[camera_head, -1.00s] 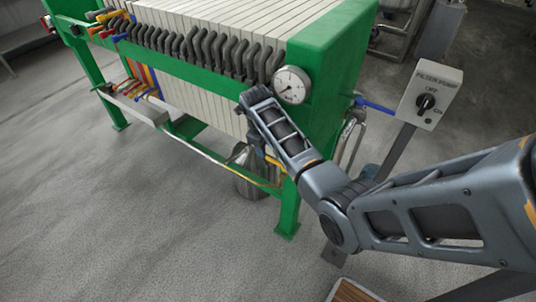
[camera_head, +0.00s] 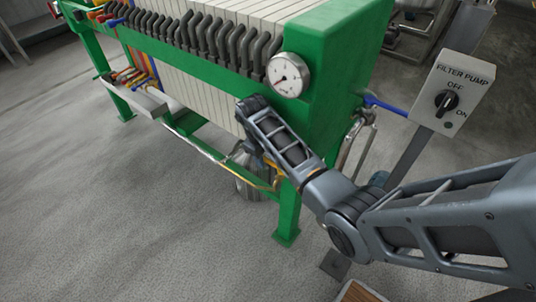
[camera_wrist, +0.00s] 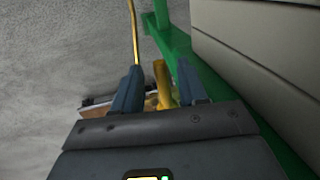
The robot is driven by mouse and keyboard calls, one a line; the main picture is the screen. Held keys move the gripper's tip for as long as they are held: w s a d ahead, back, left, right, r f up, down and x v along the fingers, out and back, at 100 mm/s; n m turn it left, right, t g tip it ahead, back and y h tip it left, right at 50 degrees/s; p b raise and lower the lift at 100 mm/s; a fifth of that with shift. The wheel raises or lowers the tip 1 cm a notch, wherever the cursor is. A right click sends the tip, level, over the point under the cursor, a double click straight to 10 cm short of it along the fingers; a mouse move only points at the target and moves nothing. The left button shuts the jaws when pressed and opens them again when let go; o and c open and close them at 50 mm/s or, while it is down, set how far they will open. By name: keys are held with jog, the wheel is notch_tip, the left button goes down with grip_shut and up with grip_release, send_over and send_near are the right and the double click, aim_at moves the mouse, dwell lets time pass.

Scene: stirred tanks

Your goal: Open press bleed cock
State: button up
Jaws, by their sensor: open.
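In the wrist view a yellow lever-like part (camera_wrist: 163,84), which looks like the handle of the bleed cock, stands between the two blue fingers of my gripper (camera_wrist: 159,66). The fingers are open, one on each side of it, with a visible gap at least on the left. The lower end of the part is hidden behind the gripper body. In the head view the green filter press (camera_head: 331,85) carries a round white gauge (camera_head: 288,75) at its near corner. My gripper hangs below that corner, mostly hidden by my arm.
A grey box labelled FILTER PUMP (camera_head: 449,88) stands on a post at the right, its black knob towards OFF. A thin yellow pipe (camera_wrist: 134,30) runs near the left finger. Blue-handled piping (camera_head: 385,105) is on the press's right side. Floor at left is open.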

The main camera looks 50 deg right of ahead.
jog(key=shift+c, duration=0.3)
grip_shut()
dwell(0.4)
